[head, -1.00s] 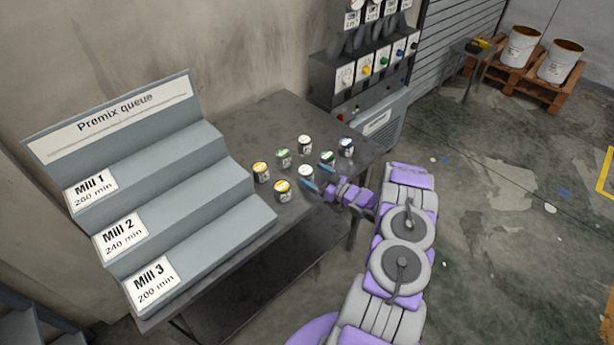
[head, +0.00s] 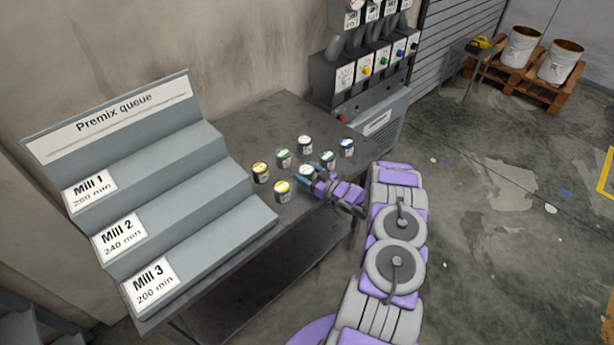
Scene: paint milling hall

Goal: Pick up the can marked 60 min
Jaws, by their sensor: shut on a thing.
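The marks on the cans are too small to read, so I cannot tell which one says 60 min. Around it stand two yellow-lidded cans (head: 261,173) (head: 282,191), two green-lidded cans (head: 284,158) (head: 328,159), another white-lidded can (head: 305,145) and a blue-lidded can (head: 347,148).
A grey stepped rack (head: 190,205) headed "Premix queue" stands on the dark table (head: 255,128), left of the cans. Its steps are empty and labelled Mill 1, Mill 2 and Mill 3. A machine with knobs (head: 365,85) is behind. A pallet (head: 545,92) with buckets is far right.

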